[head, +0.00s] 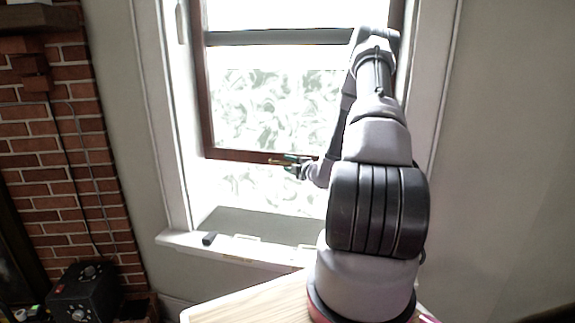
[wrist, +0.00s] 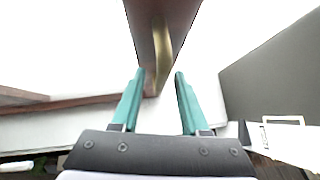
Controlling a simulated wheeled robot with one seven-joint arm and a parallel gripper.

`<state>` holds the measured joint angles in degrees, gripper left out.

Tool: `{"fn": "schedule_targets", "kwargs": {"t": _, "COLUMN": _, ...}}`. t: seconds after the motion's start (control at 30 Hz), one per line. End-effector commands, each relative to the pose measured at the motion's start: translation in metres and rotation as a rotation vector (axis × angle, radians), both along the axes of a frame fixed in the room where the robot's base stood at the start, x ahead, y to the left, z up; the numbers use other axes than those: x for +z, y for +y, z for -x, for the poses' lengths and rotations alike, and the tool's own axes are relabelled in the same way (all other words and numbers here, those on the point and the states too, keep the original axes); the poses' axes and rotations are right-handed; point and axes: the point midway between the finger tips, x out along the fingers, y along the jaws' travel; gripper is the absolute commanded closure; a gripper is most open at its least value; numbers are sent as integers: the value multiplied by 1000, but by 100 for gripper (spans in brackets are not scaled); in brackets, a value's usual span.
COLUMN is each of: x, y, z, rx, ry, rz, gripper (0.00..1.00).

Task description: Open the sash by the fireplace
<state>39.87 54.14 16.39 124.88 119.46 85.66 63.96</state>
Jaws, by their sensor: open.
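The sash (head: 250,155) is a brown-framed window panel by the brick fireplace. Its bottom rail hangs well above the sill, with a bright gap beneath. In the wrist view, the sash's brown rail (wrist: 183,15) carries a curved brass handle (wrist: 161,45). My gripper (head: 288,160) is at the bottom rail in the head view. In the wrist view, my gripper (wrist: 159,74) is open, with its teal fingers on either side of the lower end of the handle. I cannot tell whether they touch it. In the head view the handle is small and partly hidden by my gripper.
The window sill (head: 180,240) holds a small dark object (head: 209,239). The brick fireplace (head: 95,165) is at the left, with a black box (head: 85,290) near its base. A light wooden surface (head: 250,300) lies in front of the sill. Plain wall is on the right.

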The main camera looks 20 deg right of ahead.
Motion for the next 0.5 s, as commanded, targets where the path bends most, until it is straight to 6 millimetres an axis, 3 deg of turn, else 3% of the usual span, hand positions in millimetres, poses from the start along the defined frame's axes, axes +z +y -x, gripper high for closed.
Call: {"fn": "schedule_targets", "kwargs": {"t": 0.5, "x": 13, "y": -13, "z": 90, "rx": -2, "ry": 1, "rz": -1, "gripper": 55}}
